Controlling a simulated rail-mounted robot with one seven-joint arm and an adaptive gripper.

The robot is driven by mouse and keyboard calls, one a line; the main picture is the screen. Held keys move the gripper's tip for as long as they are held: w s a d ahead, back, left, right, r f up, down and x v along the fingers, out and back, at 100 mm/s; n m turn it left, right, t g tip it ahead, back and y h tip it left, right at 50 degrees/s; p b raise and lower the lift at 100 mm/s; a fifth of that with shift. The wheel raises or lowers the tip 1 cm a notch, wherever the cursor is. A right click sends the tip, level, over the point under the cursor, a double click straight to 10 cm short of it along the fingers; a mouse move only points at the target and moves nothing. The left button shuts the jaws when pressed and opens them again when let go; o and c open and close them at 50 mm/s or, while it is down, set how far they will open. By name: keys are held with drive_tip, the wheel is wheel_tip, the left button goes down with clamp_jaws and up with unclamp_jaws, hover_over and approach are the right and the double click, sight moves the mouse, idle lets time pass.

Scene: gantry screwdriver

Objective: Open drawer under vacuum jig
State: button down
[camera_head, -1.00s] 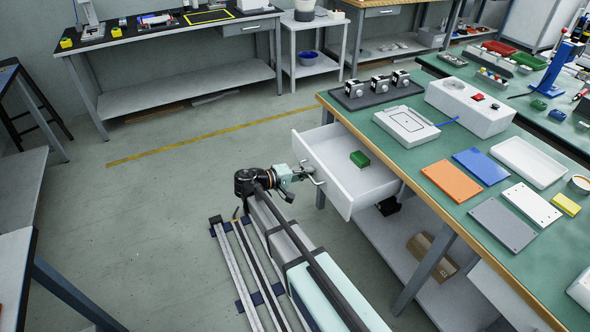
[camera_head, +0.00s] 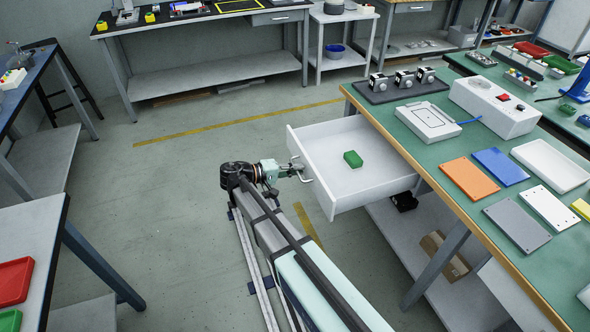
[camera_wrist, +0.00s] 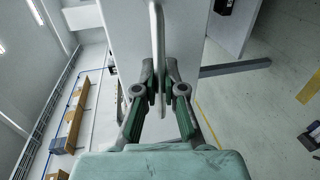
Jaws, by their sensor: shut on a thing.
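The white drawer (camera_head: 335,200) under the green-topped workbench is pulled well out, and its inside shows. A green block (camera_head: 353,159) lies on its floor. The vacuum jig (camera_head: 428,120), a white plate with a blue tube, sits on the bench above the drawer. My gripper (camera_head: 295,170) is at the drawer's front and is shut on the metal bar handle (camera_head: 304,173). In the wrist view, the fingers of my gripper (camera_wrist: 159,95) close around the handle (camera_wrist: 156,40), with the white drawer front (camera_wrist: 185,40) behind it.
The workbench (camera_head: 470,230) also bears an orange plate (camera_head: 469,178), a blue plate (camera_head: 500,166) and a white box with a red button (camera_head: 495,105). A side bench (camera_head: 40,225) with a red tray (camera_head: 14,282) stands at left. Floor left of the drawer is clear.

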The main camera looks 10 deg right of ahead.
drive_tip(key=c, duration=1.3)
unclamp_jaws()
drive_tip(key=shift+o, duration=0.2)
drive_tip(key=v, duration=1.2)
